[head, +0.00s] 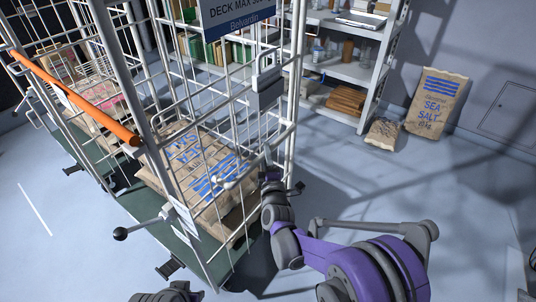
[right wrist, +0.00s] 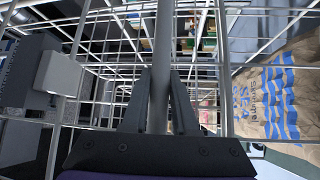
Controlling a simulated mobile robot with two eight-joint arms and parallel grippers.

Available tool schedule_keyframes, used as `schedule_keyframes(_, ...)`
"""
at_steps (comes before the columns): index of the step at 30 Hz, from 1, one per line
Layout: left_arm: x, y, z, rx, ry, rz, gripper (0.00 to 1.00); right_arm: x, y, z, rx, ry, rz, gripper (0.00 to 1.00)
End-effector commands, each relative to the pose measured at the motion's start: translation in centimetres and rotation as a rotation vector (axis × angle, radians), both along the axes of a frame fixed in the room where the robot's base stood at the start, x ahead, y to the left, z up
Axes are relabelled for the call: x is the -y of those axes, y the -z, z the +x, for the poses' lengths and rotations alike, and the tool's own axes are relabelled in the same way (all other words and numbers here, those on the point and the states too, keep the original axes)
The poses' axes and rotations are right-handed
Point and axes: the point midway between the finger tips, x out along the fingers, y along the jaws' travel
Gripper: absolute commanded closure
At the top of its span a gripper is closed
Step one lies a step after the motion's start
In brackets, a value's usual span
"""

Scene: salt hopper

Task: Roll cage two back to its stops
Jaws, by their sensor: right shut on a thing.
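A tall white wire roll cage (head: 292,105) with a dark green base (head: 190,240) stands at left centre, holding brown sacks with blue print (head: 190,160). I cannot read a cage number. My right gripper (head: 268,178) is at the cage's near right side. In the right wrist view its two dark fingers (right wrist: 162,100) are shut on an upright bar of the cage (right wrist: 161,40). A dark part of mine at the head view's bottom edge may be my left gripper (head: 166,294); its fingers are hidden.
An orange bar (head: 75,97) crosses the cages' left side. A lever with a black knob (head: 120,233) sticks out low in front. A grey shelf rack (head: 350,72) stands behind; a sea salt sack (head: 436,102) leans on the wall.

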Motion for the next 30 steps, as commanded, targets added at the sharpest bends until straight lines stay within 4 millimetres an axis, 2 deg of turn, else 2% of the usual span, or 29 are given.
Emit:
schedule_keyframes(2,0.0,0.3,0.0,-0.001,0.000,0.000,0.73,-1.0,0.1,0.5,0.000,-0.007,-0.002,1.00)
schedule_keyframes(9,0.0,0.2,0.0,-0.001,0.000,0.000,0.73,-1.1,-0.1,0.5,0.001,-0.009,-0.003,1.00)
schedule_keyframes(10,0.0,0.2,0.0,-0.001,0.000,0.000,0.73,-1.1,-0.1,0.5,0.000,-0.009,-0.003,0.69)
schedule_keyframes(14,0.0,0.2,0.0,-0.001,0.000,0.000,0.73,-1.0,-0.1,0.5,0.000,-0.008,-0.002,0.46)
schedule_keyframes(15,0.0,0.2,0.0,-0.001,0.000,0.000,0.73,-1.0,-0.1,0.4,0.001,-0.007,-0.002,0.43)
schedule_keyframes(25,0.0,0.3,0.0,-0.001,0.000,0.000,0.73,-0.8,-0.1,0.1,0.002,-0.005,-0.001,0.43)
schedule_keyframes(30,0.0,0.5,0.0,-0.002,0.000,0.000,0.73,-0.5,0.3,-2.3,0.002,-0.006,-0.001,0.43)
